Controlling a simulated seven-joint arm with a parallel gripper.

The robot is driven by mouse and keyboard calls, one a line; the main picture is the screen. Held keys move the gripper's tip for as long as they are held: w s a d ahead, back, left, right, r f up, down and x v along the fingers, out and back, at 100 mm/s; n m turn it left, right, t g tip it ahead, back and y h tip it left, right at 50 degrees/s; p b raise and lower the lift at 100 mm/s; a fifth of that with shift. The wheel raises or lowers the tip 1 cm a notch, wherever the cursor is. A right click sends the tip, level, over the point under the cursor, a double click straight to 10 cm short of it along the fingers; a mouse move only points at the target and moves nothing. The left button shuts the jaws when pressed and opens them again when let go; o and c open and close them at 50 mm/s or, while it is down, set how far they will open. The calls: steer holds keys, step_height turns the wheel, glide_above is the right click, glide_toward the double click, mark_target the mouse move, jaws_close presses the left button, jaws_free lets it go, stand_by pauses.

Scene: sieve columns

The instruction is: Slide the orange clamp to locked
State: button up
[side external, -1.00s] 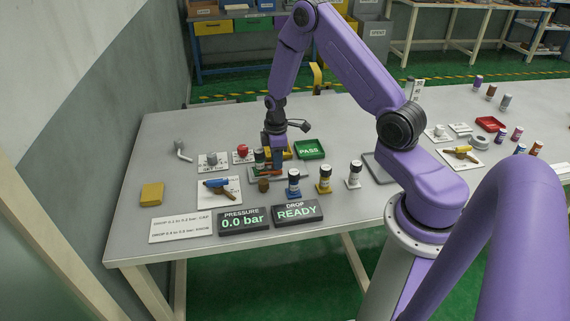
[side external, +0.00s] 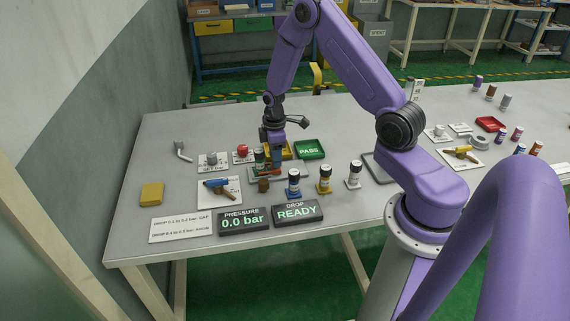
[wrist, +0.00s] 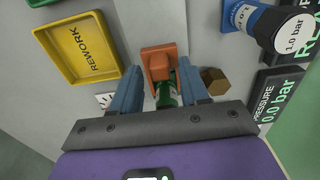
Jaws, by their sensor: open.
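The orange clamp (wrist: 163,62) shows in the upper middle of the wrist view, lying just beyond my fingertips. A green-banded column (wrist: 166,94) stands against its near side, between my fingers in that view. My gripper (wrist: 160,85) is open, with one blue finger to each side of the column; I cannot tell whether either finger touches it. In the side view my gripper (side external: 272,150) is low over the fixture, beside the dark green-banded column (side external: 259,158). The clamp is small and partly hidden there, and its lock marking is not readable.
The yellow REWORK tray (wrist: 80,48) is left of the clamp in the wrist view. A brown block (wrist: 215,81) and a blue 1.0 bar column (wrist: 279,28) are to the right. The green PASS tray (side external: 311,149) is behind. The pressure display (side external: 244,221) reads 0.0 bar.

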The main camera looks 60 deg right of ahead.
steer(key=shift+r, duration=2.3)
steer(key=shift+a+r, duration=0.1)
steer(key=shift+a, duration=0.05)
steer(key=s+a+r+n, duration=0.1)
steer(key=s+a+r, duration=0.45)
steer(key=a, duration=0.25)
steer(key=s+a+r+n, duration=0.1)
steer(key=s+a+r, duration=0.45)
steer(key=a, duration=0.35)
steer(key=s+r, duration=0.3)
steer(key=s, duration=0.6)
steer(key=s+a+r+n, duration=0.1)
steer(key=s+r, duration=0.1)
steer(key=s, duration=0.7)
steer(key=shift+s+a+r+n, duration=0.2)
steer(key=shift+s+r+n, duration=0.1)
steer(key=shift+s+r, duration=0.1)
